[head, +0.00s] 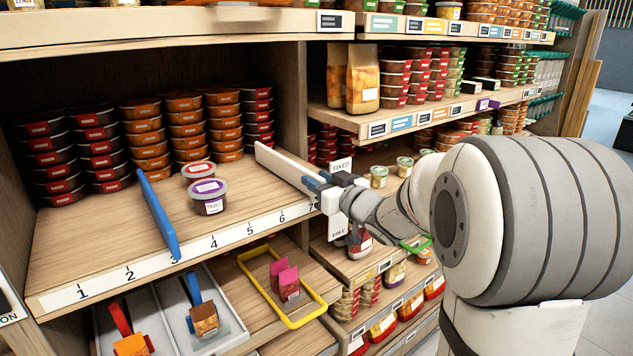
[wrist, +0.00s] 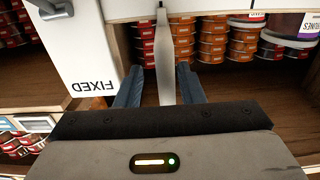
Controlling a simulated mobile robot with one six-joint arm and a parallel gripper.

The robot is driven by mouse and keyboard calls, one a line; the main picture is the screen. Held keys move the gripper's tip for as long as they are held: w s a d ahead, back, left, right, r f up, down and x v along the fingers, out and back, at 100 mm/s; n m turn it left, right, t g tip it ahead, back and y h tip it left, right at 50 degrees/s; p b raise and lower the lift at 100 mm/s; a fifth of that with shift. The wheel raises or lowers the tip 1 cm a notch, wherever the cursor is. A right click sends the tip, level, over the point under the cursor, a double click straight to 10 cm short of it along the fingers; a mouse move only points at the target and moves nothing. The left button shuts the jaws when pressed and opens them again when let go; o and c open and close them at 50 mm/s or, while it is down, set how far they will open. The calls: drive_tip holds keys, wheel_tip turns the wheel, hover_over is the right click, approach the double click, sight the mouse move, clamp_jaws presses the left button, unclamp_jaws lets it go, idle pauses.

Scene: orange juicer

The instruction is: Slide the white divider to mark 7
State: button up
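The white divider (head: 284,165) stands on the wooden shelf near its right end, by the number strip (head: 190,240) marked 1 to 7. Its front end is near mark 7 (head: 311,207), but my gripper (head: 326,183) covers the exact spot. In the wrist view, the white divider (wrist: 163,48) runs between the two blue fingers of my gripper (wrist: 160,85). The fingers are apart, with a clear gap on the picture's left side of the divider; the right finger looks close to it. I cannot tell whether that finger touches.
A blue divider (head: 158,215) stands near mark 3. A purple-lidded tub (head: 208,197) and a red-lidded tub (head: 198,173) stand between the dividers, with stacked tubs behind. A white FIXED plate (wrist: 83,50) is beside my gripper. Shelf boards lie above and below.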

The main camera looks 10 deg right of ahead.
drive_tip(key=shift+s, duration=0.25)
drive_tip(key=b+v, duration=0.1)
drive_tip(key=v, duration=0.6)
drive_tip(key=shift+d, duration=0.2)
drive_tip(key=shift+s, duration=0.15)
drive_tip(key=s+d+f+m+g+h, duration=0.55)
drive_tip(key=s+f+h, duration=0.2)
drive_tip(key=h, duration=0.25)
drive_tip(key=s+a+f+g+y, duration=0.1)
drive_tip(key=s+a+f+g, duration=0.2)
drive_tip(key=s, duration=0.6)
drive_tip(key=s+a+f+g+y, duration=0.1)
drive_tip(key=s+a+f+g, duration=0.3)
drive_tip(key=s, duration=0.5)
drive_tip(key=shift+g, duration=0.35)
